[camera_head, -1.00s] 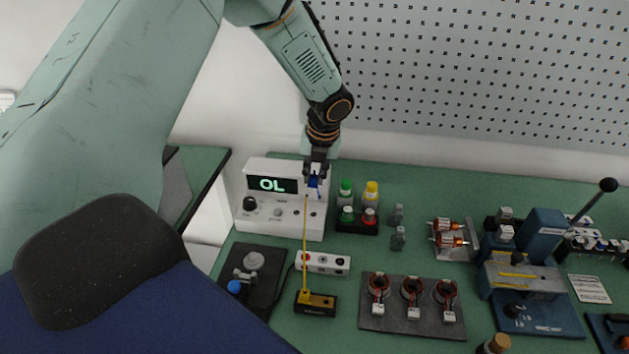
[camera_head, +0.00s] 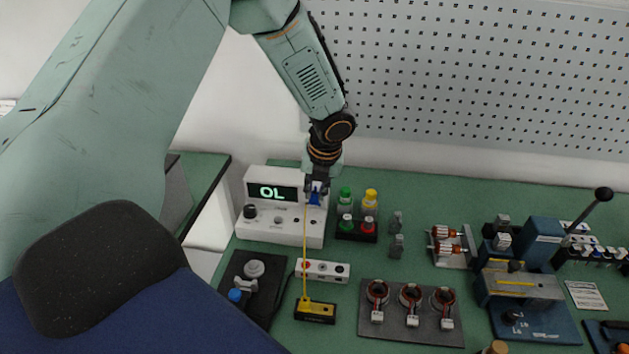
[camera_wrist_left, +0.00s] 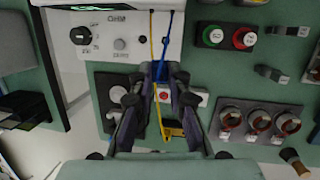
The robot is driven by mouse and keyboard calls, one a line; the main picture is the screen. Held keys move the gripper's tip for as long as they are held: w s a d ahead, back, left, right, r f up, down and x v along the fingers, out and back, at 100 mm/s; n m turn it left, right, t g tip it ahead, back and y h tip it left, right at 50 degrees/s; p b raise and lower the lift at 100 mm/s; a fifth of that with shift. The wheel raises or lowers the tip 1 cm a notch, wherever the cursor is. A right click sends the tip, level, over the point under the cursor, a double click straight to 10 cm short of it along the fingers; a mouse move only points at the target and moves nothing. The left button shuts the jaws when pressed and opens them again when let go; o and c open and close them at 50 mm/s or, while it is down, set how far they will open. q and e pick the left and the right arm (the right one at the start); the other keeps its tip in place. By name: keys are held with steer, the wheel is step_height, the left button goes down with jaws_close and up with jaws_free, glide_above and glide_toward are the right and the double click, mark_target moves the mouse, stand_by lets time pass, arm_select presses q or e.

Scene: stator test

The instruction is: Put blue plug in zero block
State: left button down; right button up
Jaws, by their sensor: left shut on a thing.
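My left gripper (camera_head: 316,186) is shut on the blue plug (camera_head: 315,198) just in front of the white meter. In the left wrist view the fingers (camera_wrist_left: 161,80) close around the lower end of the blue lead (camera_wrist_left: 166,45) and partly hide the plug. A small black block with a yellow top (camera_head: 316,310) lies in front of the meter; it looks like the zero block, but its lettering is too small to read. A yellow lead (camera_head: 304,245) runs down to its left end. The blue plug is apart from this block. My right gripper is out of view.
The white meter (camera_head: 255,232) reads "OL". A white socket strip (camera_head: 323,271) lies between it and the yellow-topped block. A dark fixture (camera_head: 268,263) is at left, a plate with three coils (camera_head: 447,326) at right. Green and red buttons (camera_head: 356,229) stand beside the meter.

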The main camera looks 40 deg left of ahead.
arm_select(q)
steer(key=s+d+p, duration=0.2)
steer(key=s+d, duration=1.3)
steer(key=shift+f, duration=0.15)
stand_by(0.4)
steer(key=shift+w, duration=0.1)
